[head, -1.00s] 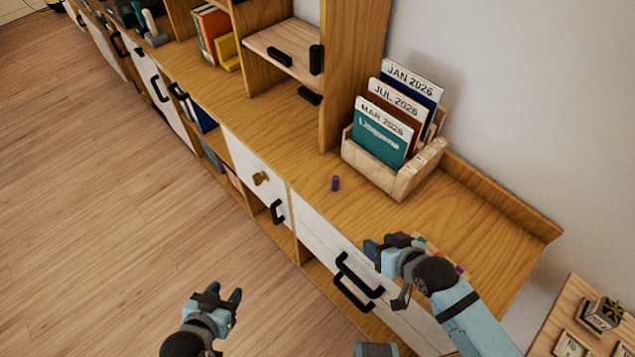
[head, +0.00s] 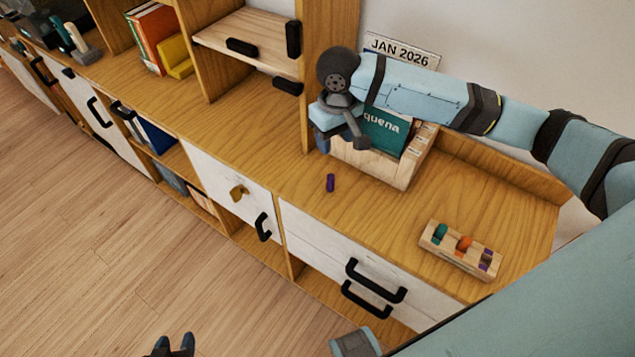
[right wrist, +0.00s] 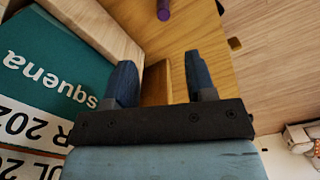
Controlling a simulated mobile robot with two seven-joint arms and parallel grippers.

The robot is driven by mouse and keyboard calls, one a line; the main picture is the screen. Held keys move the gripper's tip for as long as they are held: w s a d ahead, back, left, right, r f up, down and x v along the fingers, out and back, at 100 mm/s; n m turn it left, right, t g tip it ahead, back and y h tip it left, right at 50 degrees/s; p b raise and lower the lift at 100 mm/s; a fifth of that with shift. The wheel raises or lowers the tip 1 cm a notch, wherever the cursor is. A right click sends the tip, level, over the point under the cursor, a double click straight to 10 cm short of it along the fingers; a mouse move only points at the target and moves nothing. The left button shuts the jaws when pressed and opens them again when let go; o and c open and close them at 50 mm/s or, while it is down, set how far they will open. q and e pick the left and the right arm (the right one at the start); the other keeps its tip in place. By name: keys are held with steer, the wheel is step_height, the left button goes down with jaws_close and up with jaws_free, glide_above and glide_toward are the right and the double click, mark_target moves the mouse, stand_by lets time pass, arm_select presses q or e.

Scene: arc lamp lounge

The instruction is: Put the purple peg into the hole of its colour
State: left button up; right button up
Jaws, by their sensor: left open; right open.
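The purple peg (head: 330,183) stands upright on the wooden counter, left of the wooden magazine holder. It also shows at the top of the right wrist view (right wrist: 163,9). A wooden peg block (head: 459,250) lies on the counter at the right, with a green peg (head: 440,232), an orange peg (head: 464,243) and purple-marked parts at its right end. My right gripper (head: 335,143) is above the counter just behind the peg and beside the magazine holder. Its fingers (right wrist: 163,82) are apart and empty. My left gripper (head: 174,344) is open and empty over the floor at the bottom edge.
The wooden magazine holder (head: 372,165) with a teal magazine stands against the wall, partly behind my right arm. An upright shelf panel (head: 325,60) rises left of it. Drawers with black handles (head: 374,281) line the front. Counter between peg and block is clear.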

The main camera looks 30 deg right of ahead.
glide_above(331, 176)
steer(key=f, duration=0.7)
steer(key=shift+d+f+b, duration=0.2)
steer(key=shift+d+b, duration=0.1)
steer(key=shift+d, duration=0.05)
steer(key=shift+w+a+f, duration=0.1)
steer(key=shift+a+f, duration=0.1)
steer(key=shift+f, duration=1.3)
steer(key=shift+a+f, duration=0.15)
steer(key=shift+f, duration=1.35)
jaws_close()
